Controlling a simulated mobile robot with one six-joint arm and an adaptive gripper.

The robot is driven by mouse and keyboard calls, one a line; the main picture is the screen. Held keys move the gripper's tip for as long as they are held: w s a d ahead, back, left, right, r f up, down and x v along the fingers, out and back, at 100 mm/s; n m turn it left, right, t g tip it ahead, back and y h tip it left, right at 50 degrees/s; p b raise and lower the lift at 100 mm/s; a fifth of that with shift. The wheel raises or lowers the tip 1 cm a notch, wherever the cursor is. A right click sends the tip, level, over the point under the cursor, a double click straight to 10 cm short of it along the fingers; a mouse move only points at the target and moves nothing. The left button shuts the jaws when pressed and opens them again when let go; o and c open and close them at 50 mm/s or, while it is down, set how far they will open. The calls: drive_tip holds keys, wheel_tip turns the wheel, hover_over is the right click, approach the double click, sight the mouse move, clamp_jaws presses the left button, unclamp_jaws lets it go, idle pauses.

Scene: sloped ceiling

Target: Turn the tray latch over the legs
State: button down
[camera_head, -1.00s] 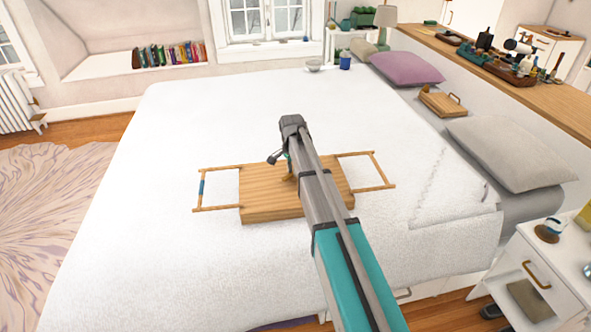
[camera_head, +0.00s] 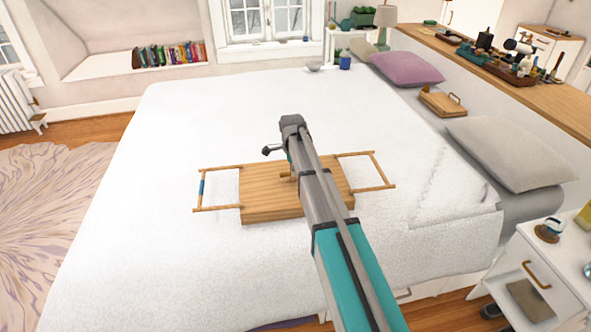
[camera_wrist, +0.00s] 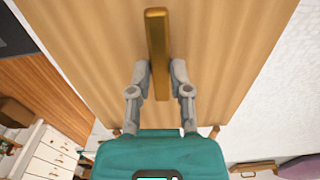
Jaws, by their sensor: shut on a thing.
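The wooden tray (camera_head: 262,208) lies on the white bed with its flat board facing up. One leg frame (camera_head: 202,190) with a blue band sticks out on its left, and another leg frame (camera_head: 378,170) sticks out on its right. A brass bar latch (camera_head: 285,176) sits near the middle of the board, partly hidden by my arm. In the wrist view, my gripper (camera_wrist: 161,68) is shut on the near part of the latch (camera_wrist: 157,32), a finger on each side. The latch's far end points away from the gripper. My fingertips are hidden in the head view.
The bed (camera_head: 170,130) is clear around the tray. A grey pillow (camera_head: 510,152), a purple pillow (camera_head: 407,68) and a small wooden tray (camera_head: 440,102) lie along the right side. A white nightstand (camera_head: 540,265) stands at the lower right.

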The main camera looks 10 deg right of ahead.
drive_tip(key=shift+s+d, duration=0.1)
drive_tip(key=c, duration=0.6)
unclamp_jaws()
drive_tip(key=shift+o, duration=0.2)
drive_tip(key=shift+n, duration=0.4)
